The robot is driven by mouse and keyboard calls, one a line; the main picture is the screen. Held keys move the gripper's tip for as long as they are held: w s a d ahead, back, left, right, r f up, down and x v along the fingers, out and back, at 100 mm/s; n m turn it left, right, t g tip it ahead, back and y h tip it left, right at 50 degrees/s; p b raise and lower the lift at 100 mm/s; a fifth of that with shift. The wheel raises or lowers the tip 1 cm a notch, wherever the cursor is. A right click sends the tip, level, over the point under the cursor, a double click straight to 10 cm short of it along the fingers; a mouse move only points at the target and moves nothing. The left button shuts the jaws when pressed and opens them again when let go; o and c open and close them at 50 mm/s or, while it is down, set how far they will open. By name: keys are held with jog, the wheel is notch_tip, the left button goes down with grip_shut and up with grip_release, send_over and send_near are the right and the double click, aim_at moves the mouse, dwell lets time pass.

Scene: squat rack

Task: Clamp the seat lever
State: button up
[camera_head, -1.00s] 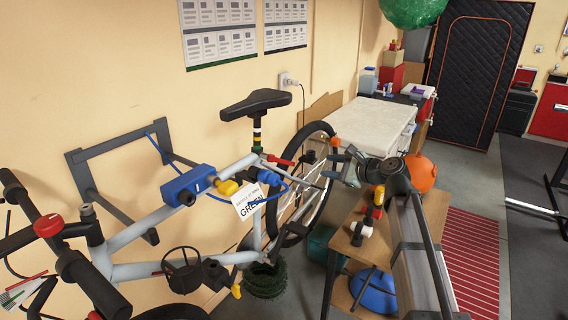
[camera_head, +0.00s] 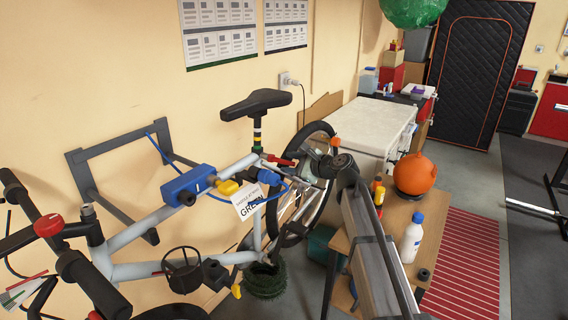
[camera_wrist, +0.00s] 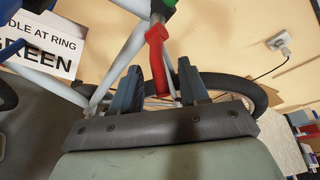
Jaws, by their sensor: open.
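The red seat lever (camera_head: 280,161) sticks out to the right from the seat clamp, below the black saddle (camera_head: 256,103). In the wrist view the lever (camera_wrist: 156,60) hangs down, and its lower end lies between my two fingers in the picture. My gripper (camera_wrist: 158,90) is open, with one blue-grey finger on each side of the lever's end. I cannot tell whether either finger touches it. In the head view my gripper (camera_head: 308,161) is just right of the lever, partly hidden by my own wrist. A green collar (camera_head: 257,143) is on the seat post.
The rear wheel (camera_head: 318,205) is behind and below my gripper. A white "GREEN" card (camera_head: 249,204) hangs left of it. A wooden table (camera_head: 398,218) with a white bottle (camera_head: 411,238) and orange round container (camera_head: 414,174) stands right of my arm. The wall is behind.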

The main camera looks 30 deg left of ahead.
aim_at(284, 162)
jog(key=shift+x, duration=1.65)
grip_shut()
